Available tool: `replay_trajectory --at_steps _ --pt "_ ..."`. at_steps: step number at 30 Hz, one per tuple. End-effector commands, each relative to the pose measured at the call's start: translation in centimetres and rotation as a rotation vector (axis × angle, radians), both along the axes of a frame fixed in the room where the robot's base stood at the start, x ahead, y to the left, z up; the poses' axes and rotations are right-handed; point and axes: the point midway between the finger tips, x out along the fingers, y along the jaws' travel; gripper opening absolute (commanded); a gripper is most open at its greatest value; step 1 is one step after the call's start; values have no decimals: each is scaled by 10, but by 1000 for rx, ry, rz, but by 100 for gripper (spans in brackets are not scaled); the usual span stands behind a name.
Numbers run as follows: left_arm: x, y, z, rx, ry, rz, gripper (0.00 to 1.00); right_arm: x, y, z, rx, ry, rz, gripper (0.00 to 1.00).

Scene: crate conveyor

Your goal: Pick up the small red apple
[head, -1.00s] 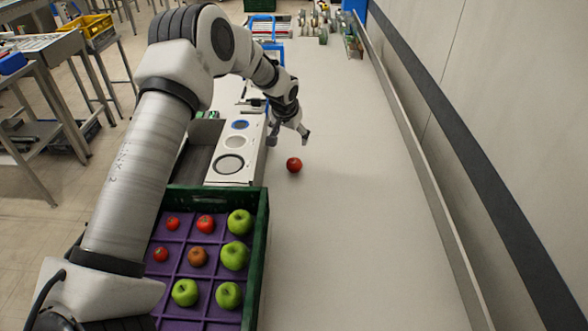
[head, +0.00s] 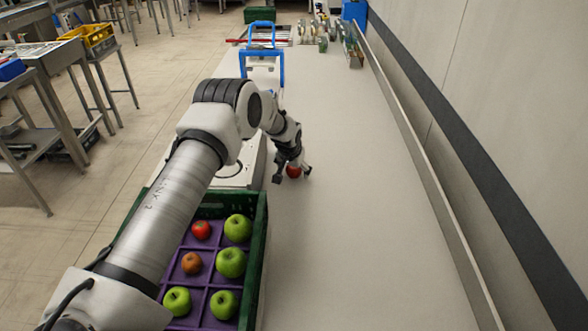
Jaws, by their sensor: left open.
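A small red apple (head: 293,172) rests on the pale table, just to the right of the white panel. My left gripper (head: 291,178) is open and lowered over it, with one finger on each side of the apple. The fingers and wrist hide part of the apple, and I cannot tell whether they touch it. My right gripper is not in view.
A green crate (head: 262,211) with a purple divided insert holds green, red and brown fruit in the foreground. A white panel (head: 238,179) lies beyond it, partly behind my arm. A blue frame (head: 281,68) stands farther back. The table's right side is clear up to the wall rail.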

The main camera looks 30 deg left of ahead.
Motion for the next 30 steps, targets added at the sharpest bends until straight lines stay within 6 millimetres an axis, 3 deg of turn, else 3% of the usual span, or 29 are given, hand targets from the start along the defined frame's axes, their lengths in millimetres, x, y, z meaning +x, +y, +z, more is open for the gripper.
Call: replay_trajectory --at_steps 3,4,9,23,26,30 --pt "0 0 0 0 -1 0 84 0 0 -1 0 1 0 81" --pt "0 0 0 0 -1 0 77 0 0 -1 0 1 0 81" --pt "0 0 0 0 0 0 19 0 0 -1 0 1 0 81" --pt "0 0 6 -1 -1 0 18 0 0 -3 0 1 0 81" --pt "1 0 18 0 -3 -1 18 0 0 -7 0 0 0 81" --pt "1 0 53 -1 -6 0 18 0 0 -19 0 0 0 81"
